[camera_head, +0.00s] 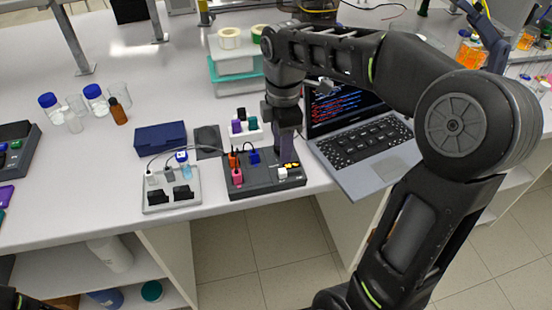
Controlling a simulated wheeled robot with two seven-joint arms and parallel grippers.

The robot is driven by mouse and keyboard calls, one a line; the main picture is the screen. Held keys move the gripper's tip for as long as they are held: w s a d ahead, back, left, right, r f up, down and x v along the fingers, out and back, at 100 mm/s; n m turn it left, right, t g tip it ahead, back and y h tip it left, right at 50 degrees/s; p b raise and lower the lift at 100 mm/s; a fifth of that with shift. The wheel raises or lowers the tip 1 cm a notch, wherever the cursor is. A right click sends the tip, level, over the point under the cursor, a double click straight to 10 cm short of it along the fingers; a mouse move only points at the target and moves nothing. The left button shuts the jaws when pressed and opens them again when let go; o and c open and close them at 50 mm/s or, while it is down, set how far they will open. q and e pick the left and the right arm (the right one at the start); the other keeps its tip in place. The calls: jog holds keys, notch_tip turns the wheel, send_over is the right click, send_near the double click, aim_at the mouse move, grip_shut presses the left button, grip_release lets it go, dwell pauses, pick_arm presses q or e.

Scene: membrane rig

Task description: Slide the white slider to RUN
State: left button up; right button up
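The dark membrane rig (262,189) lies near the front edge of the bench. A small white block (282,174), which looks like the white slider, sits on its right part beside yellow marks. Labels such as RUN are too small to read. My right gripper (287,152) points down just behind the white block, over the rig's right part. Its fingers look close together, but whether they are shut or touch anything is unclear. A dark piece of my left arm may show at the bottom left corner; the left gripper itself does not show.
A grey laptop (375,171) stands close right of the rig. A pale unit with two black parts (158,207) and cables is on the left. A blue box (160,138), a rack of coloured caps (243,129) and bottles stand behind.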

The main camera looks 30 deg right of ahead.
aim_at(283, 171)
jog(key=shift+s, duration=0.25)
jog(key=shift+w+f, duration=0.15)
jog(key=shift+f, duration=0.2)
notch_tip(283, 171, down, 7)
jog(key=shift+f+p, duration=0.1)
jog(key=shift+p, duration=0.3)
grip_shut()
dwell(1.1)
